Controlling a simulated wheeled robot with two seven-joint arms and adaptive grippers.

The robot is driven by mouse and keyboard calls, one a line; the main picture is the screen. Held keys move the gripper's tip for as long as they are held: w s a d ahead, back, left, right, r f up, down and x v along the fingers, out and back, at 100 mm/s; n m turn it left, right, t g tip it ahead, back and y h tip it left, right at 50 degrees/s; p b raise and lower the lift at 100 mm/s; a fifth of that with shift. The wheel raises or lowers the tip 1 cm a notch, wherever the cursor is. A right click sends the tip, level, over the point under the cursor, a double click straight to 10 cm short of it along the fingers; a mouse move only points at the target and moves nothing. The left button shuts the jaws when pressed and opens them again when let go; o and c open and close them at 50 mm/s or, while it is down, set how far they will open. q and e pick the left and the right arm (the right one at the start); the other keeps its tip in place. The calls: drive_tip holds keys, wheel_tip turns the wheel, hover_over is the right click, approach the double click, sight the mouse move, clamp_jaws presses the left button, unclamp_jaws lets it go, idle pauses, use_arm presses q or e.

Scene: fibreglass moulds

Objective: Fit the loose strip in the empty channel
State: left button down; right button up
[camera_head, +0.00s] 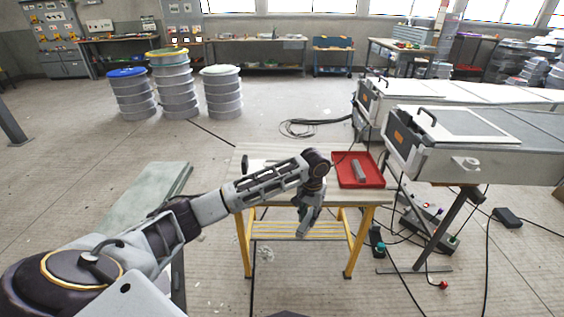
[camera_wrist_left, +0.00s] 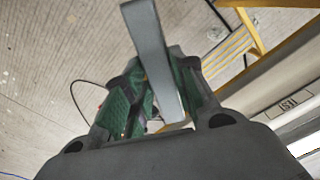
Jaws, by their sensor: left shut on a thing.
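My left gripper (camera_head: 306,222) hangs pointing down in front of the yellow-legged table (camera_head: 343,196), below its top. In the left wrist view my left gripper (camera_wrist_left: 160,95) has green-padded fingers shut on a flat grey strip (camera_wrist_left: 150,40). The strip runs between the fingers and sticks out beyond them. Another grey piece (camera_head: 359,171) lies in a red tray (camera_head: 346,184) on the right of the tabletop. I cannot make out an empty channel; my arm covers part of the tabletop. My right gripper is not in view.
White-topped machines (camera_head: 440,160) stand right of the table, with cables and small boxes on the floor. A pale green bench (camera_head: 140,200) is at the left. The floor before the table is mostly clear.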

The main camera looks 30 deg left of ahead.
use_arm(q)
drive_tip(key=shift+s+a+r+p, duration=0.1)
drive_tip(key=shift+a+r+p, duration=0.35)
drive_tip(key=shift+r+p, duration=0.3)
drive_tip(key=s+a+r+m+p, duration=0.1)
drive_tip(key=a+r+m+p, duration=0.3)
drive_tip(key=r+p, duration=0.5)
drive_tip(key=s+a+r+m+p, duration=0.2)
drive_tip(key=a+r+m+p, duration=0.2)
drive_tip(key=r+m+p, duration=0.3)
drive_tip(key=shift+a+r+p, duration=0.25)
drive_tip(key=shift+r+p, duration=1.5)
drive_tip(key=shift+r, duration=1.05)
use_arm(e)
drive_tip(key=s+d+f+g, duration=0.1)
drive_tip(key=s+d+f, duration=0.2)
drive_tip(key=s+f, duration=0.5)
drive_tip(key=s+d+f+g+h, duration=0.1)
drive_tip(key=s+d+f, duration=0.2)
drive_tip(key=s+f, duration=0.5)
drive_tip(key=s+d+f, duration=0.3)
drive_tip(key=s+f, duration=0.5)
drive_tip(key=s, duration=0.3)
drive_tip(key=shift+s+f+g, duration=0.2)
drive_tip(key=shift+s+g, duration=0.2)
